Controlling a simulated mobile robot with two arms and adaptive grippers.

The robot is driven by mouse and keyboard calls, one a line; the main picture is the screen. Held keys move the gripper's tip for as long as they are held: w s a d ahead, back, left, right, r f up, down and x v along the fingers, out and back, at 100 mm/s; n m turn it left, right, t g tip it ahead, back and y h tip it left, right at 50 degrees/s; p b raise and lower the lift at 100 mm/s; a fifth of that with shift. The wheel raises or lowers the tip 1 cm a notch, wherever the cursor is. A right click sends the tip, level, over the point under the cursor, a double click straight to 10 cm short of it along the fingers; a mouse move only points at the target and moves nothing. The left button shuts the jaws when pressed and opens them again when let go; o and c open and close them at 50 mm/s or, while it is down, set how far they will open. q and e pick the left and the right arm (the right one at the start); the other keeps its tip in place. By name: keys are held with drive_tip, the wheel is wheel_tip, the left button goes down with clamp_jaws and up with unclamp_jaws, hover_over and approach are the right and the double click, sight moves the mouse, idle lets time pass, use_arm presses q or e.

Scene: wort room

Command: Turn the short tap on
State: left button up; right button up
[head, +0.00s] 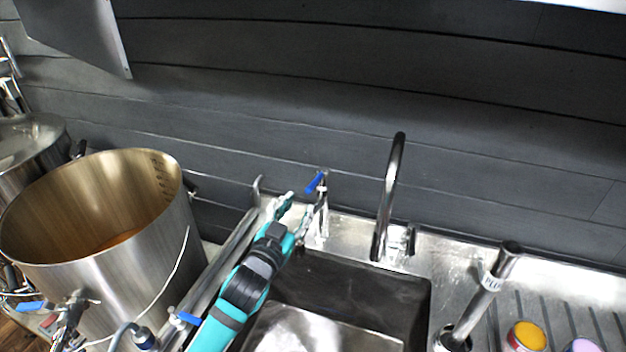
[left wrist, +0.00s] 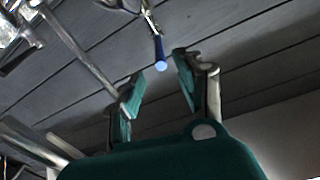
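The short tap (head: 323,214) stands at the back left corner of the sink, a thin chrome post with a blue lever handle (head: 315,182) near its top. My left gripper (head: 298,208) is just left of the tap and a little below the lever in the head view. Its two teal fingers are apart and empty. In the left wrist view the blue lever (left wrist: 159,52) shows beyond the gap between the fingertips (left wrist: 158,70). I cannot tell whether a finger touches it. My right gripper is not in view.
A tall curved tap (head: 395,180) stands right of the short one, behind the dark sink basin (head: 350,285). A large steel pot (head: 160,255) is at left. The dark plank wall is close behind.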

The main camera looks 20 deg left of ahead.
sight(313, 182)
use_arm(q)
drive_tip(key=w, duration=0.3)
drive_tip(key=w+p, duration=0.1)
drive_tip(key=w, duration=0.5)
drive_tip(key=shift+d+p, duration=0.35)
drive_tip(key=shift+w+f, duration=0.1)
drive_tip(key=shift+w, duration=0.4)
drive_tip(key=shift+s, duration=0.1)
drive_tip(key=shift+c, duration=0.2)
clamp_jaws()
